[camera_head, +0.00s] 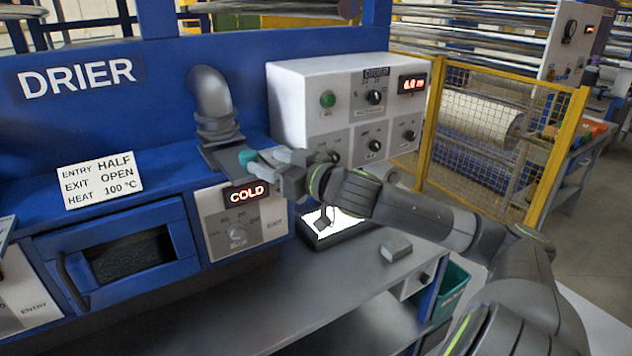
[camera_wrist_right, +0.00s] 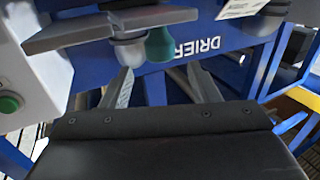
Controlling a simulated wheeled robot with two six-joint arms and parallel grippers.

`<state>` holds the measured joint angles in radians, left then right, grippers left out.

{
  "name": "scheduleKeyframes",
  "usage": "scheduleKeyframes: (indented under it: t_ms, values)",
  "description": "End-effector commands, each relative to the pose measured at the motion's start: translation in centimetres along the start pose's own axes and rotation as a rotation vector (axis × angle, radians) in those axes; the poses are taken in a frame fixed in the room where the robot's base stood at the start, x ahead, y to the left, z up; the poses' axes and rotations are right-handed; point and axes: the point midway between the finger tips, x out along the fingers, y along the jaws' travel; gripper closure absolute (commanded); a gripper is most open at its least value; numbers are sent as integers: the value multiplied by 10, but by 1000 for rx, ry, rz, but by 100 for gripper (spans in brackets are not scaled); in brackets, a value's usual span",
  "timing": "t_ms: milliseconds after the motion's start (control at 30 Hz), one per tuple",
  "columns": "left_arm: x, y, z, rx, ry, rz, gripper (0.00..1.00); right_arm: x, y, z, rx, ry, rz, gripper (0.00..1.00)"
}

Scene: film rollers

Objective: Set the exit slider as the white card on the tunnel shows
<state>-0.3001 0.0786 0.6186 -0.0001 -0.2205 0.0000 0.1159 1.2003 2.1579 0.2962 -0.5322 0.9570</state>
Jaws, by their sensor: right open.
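The white card (camera_head: 103,180) on the blue drier tunnel reads ENTRY HALF, EXIT OPEN, HEAT 100 °C. The exit slider is a flat grey plate (camera_head: 226,157) at the foot of the grey duct, with a teal knob (camera_head: 247,157). The plate (camera_wrist_right: 110,30) and teal knob (camera_wrist_right: 160,44) also show in the right wrist view. I cannot tell how far the slider is pulled out. My right gripper (camera_head: 262,158) is open at the knob. In the wrist view its fingers (camera_wrist_right: 162,78) stand either side of the knob's line, with no visible grip. My left gripper is not in view.
A panel (camera_head: 240,220) reading COLD, with a dial, is below the slider. A white DRIER control box (camera_head: 300,90) stands right of the duct. A grey bench (camera_head: 250,300) runs in front, with a small grey block (camera_head: 396,250). A yellow mesh fence (camera_head: 480,135) is farther right.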

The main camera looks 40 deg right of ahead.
Motion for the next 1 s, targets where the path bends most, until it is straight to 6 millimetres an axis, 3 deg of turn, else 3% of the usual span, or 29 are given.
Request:
scheduleKeyframes:
  t_ms: [300, 767, 1000]
  values:
    - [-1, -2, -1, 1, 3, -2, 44, -24, -2, 1, -6, -6, -9, 45]
    - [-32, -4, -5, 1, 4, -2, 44, -52, -2, -2, -1, -6, -7, 45]
    - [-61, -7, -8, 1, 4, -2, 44, -70, -1, -4, 4, -6, -3, 45]
